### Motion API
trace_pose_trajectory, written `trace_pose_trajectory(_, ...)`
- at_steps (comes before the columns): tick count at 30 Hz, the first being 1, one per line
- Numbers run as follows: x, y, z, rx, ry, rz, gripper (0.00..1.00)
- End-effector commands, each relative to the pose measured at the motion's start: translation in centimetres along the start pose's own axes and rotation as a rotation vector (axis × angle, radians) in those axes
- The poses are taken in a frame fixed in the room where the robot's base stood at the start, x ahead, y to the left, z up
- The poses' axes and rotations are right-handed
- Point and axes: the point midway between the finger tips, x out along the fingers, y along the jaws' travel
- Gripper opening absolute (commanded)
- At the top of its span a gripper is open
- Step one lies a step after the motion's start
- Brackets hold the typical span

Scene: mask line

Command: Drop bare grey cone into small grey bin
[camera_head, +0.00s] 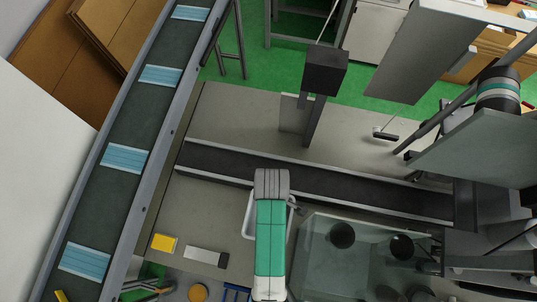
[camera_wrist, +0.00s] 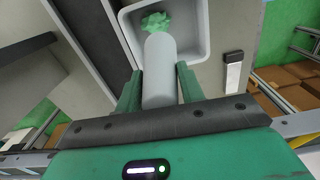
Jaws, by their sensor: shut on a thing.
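In the wrist view my gripper (camera_wrist: 158,72) is shut on a pale grey cone (camera_wrist: 160,88), with one green finger on each side of it. The cone points away from the palm, its far end over the small grey bin (camera_wrist: 203,44). A crumpled green thing (camera_wrist: 157,20) shows just beyond the cone's far end, within the bin's outline; I cannot tell whether it touches the cone. In the head view the bin (camera_head: 248,216) is mostly hidden by my arm, and my fingers and the cone are hidden there too.
A yellow block (camera_head: 164,243) and a grey-and-black item (camera_head: 206,256) lie left of the bin. A clear-walled case (camera_head: 325,260) stands to the right. A dark conveyor (camera_head: 360,190) runs behind. Another conveyor (camera_head: 107,195) at left carries blue masks (camera_head: 124,158).

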Motion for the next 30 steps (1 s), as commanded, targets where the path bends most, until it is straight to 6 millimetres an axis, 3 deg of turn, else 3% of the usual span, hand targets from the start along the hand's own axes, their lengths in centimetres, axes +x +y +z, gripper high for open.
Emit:
trace_pose_trajectory(5, 1.4, 0.0, 0.0, 0.001, -0.001, -0.002, 0.05)
trace_pose_trajectory(13, 5.7, 0.0, 0.0, 0.002, 0.000, 0.000, 0.05)
trace_pose_trajectory(22, 5.8, 0.0, 0.0, 0.002, 0.000, 0.000, 0.05)
trace_pose_trajectory(23, 5.8, 0.0, 0.0, 0.002, 0.000, 0.000, 0.40)
trace_pose_trajectory(24, 5.8, 0.0, 0.0, 0.002, 0.000, 0.000, 0.48)
trace_pose_trajectory(27, 5.8, 0.0, 0.0, 0.002, 0.000, 0.000, 0.64)
trace_pose_trajectory(30, 5.8, 0.0, 0.0, 0.002, 0.000, 0.000, 0.64)
